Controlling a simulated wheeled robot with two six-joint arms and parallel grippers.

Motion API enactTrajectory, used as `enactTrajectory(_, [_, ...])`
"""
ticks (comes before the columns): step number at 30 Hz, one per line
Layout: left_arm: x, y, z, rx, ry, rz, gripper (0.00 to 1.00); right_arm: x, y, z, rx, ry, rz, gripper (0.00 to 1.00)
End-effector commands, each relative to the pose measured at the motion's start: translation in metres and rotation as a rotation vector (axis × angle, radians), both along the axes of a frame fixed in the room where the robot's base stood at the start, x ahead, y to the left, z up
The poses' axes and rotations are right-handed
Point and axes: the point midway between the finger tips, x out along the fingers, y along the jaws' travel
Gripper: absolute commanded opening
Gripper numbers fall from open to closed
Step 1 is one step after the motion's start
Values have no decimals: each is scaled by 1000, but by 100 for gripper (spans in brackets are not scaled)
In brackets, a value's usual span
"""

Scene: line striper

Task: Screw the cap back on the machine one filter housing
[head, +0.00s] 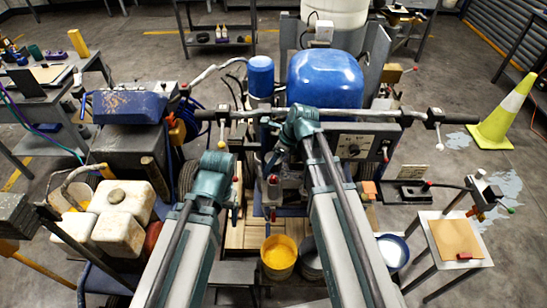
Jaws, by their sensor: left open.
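The line striper in front of me has a large blue tank or cover (325,78) and a blue-topped cylinder (260,76) to its left. I cannot tell for sure which part is the filter housing, and I cannot make out a loose cap. My left gripper (236,203) is small and partly hidden beyond my left arm, low in front of the machine; it is open. My right arm reaches toward the machine's front, and its gripper is hard to make out among the machine's parts.
White jugs (122,212) sit at left. A small table (437,262) and a yellow-green cone (503,115) are at right. The handlebar (375,117) crosses the machine.

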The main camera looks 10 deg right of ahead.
Motion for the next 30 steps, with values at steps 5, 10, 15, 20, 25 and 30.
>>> enactTrajectory(5, [0, 0, -16, 0, 0, 1, 78, 0, 0, -16, 0, 0, 0, 20])
enactTrajectory(10, [0, 0, -31, 0, 0, 1, 78, 0, 0, -31, 0, 0, 0, 20])
enactTrajectory(15, [0, 0, -42, 0, 0, 1, 78, 0, 0, -42, 0, 0, 1, 20])
enactTrajectory(20, [0, 0, -44, 0, 0, 1, 78, 0, 0, -44, 0, 0, 1, 20])
enactTrajectory(25, [0, 0, -43, 0, 0, 1, 78, 0, 0, -43, 0, 0, 1, 20])
enactTrajectory(30, [0, 0, -43, 0, 0, 1, 78, 0, 0, -43, 0, 0, 1, 20])
